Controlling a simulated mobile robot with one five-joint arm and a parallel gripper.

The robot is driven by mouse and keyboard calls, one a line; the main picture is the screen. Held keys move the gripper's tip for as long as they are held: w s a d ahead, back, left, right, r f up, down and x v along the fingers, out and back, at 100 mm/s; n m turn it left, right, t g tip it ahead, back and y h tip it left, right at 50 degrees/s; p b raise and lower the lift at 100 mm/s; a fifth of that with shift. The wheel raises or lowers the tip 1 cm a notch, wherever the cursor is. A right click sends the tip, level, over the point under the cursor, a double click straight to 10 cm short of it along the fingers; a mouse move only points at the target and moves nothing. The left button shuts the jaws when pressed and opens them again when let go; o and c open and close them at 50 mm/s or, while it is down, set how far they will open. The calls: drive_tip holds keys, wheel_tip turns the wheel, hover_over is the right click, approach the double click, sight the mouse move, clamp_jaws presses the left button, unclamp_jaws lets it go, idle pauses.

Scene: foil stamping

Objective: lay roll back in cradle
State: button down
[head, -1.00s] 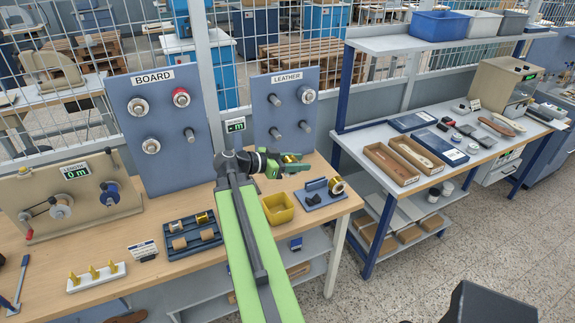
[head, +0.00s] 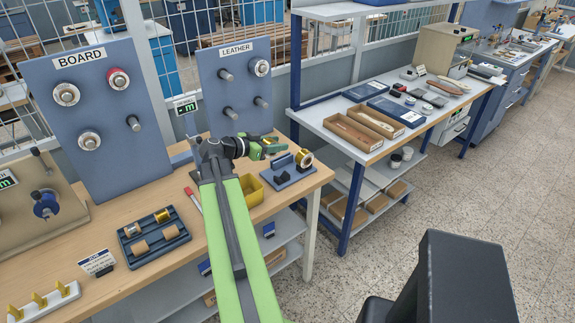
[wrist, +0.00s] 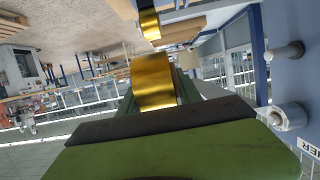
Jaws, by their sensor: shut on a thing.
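My gripper (head: 270,147) is shut on a gold foil roll, held in the air above the right end of the bench. The held gold roll (wrist: 153,82) fills the middle of the wrist view, just beyond the jaws. In the head view it is mostly hidden by the gripper. A blue stand (head: 287,178) with dark supports lies on the bench below and right of my gripper, with another gold roll (head: 304,158) at its back. A dark blue tray (head: 134,251) holds gold rolls and brown cores, left of my arm. I cannot tell which of these is the cradle.
A yellow bin (head: 249,190) stands under my arm. The LEATHER panel (head: 236,75) with pegs rises behind the gripper, and the BOARD panel (head: 85,130) is further left. A shelving bench (head: 335,122) with wooden trays stands to the right, with open floor in front.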

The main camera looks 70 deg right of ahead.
drive_tip(key=s+d+f+b, duration=0.1)
drive_tip(key=s+d+f, duration=0.2)
drive_tip(key=f, duration=0.1)
drive_tip(key=shift+d+b, duration=0.35)
drive_tip(key=shift+b, duration=0.05)
drive_tip(key=shift+f, duration=0.15)
wheel_tip(320, 180, down, 8)
drive_tip(key=b, duration=0.7)
drive_tip(key=shift+w+r+b, duration=0.1)
drive_tip(key=shift+r+b, duration=0.15)
drive_tip(key=shift+b, duration=0.15)
drive_tip(key=c, duration=0.7)
unclamp_jaws()
drive_tip(key=shift+c, duration=0.2)
